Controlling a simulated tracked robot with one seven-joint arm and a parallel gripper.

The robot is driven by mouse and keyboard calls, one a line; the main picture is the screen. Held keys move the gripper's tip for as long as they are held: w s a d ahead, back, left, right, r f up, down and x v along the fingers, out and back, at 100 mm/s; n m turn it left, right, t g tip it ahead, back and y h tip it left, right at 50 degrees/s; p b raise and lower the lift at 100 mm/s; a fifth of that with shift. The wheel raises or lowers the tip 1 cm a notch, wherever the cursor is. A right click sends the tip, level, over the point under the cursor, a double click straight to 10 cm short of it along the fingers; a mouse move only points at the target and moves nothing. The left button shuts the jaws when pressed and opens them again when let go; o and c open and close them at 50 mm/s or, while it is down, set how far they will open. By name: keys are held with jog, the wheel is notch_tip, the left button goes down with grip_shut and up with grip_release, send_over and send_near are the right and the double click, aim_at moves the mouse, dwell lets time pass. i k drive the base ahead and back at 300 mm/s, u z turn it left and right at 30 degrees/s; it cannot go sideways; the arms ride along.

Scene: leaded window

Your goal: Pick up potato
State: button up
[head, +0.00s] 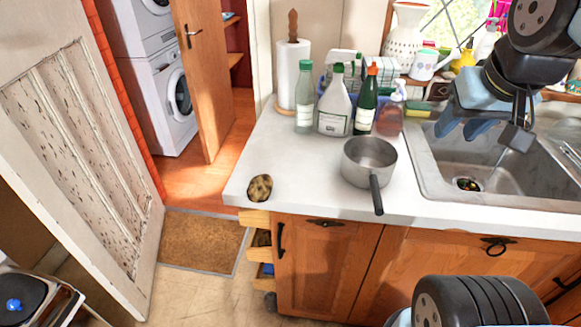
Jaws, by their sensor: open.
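The potato (260,188), brown and mottled, lies on the white countertop (300,165) near its front left corner. My gripper (480,128) is open and empty at the upper right, over the sink area, well to the right of the potato. Nothing is between its fingers. Nothing covers the potato.
A grey saucepan (369,160) stands right of the potato, its dark handle over the counter's front edge. Several bottles, including a white spray bottle (334,108), and a paper towel roll (294,75) stand behind. The sink (500,170) is at right. Counter around the potato is clear.

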aim_at(259, 190)
jog(key=z, duration=0.95)
jog(key=k, duration=1.75)
jog(key=u, duration=1.9)
jog(key=i, duration=1)
jog(key=z, duration=0.05)
